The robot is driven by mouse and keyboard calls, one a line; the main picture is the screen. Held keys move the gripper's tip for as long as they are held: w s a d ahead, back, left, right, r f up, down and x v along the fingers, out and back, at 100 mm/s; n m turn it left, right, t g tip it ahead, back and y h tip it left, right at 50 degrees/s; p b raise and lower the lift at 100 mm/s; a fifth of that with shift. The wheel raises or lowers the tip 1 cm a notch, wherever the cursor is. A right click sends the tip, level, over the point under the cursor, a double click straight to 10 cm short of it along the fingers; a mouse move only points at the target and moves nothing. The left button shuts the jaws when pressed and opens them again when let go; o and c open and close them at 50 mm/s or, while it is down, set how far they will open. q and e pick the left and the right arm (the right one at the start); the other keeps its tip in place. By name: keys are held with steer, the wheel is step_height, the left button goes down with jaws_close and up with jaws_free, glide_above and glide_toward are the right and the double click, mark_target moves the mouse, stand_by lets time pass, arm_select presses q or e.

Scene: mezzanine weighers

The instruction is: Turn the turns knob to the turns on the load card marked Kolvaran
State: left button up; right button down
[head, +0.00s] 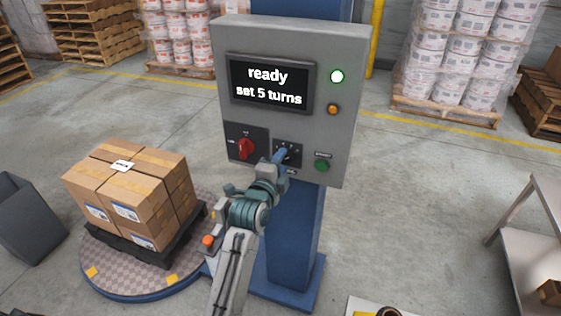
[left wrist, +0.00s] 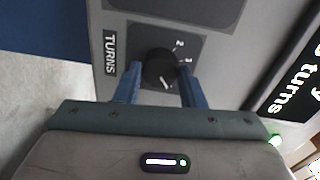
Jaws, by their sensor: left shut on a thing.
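The control box (head: 230,60) stands on a blue post, and its screen (head: 270,84) reads "ready" and "set 5 turns". My left gripper (head: 281,157) is at the lower middle of the box and hides most of the turns dial. In the left wrist view, the black turns knob (left wrist: 158,68) sits between the two blue fingers of my gripper (left wrist: 160,88), beside the label "TURNS" (left wrist: 110,53). The fingers are shut on the knob. The digits 2 and 3 show by it; other marks are hidden. A small white card (head: 122,166) lies on the cartons, its writing too small to read.
A red switch (head: 245,148) is left of the dial and a green button (head: 322,165) right of it. Stacked cartons (head: 140,205) stand on a dark pallet on the round turntable (head: 128,291). A grey bin (head: 22,225) is at left, a metal table (head: 530,250) at right.

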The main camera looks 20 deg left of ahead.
arm_select(q)
steer(key=shift+m, duration=0.8)
steer(key=o, duration=1)
steer(key=shift+s, duration=0.1)
steer(key=s+b, duration=0.3)
steer(key=s, duration=0.7)
steer(key=shift+s+a+r, duration=0.15)
steer(key=shift+s+r, duration=0.15)
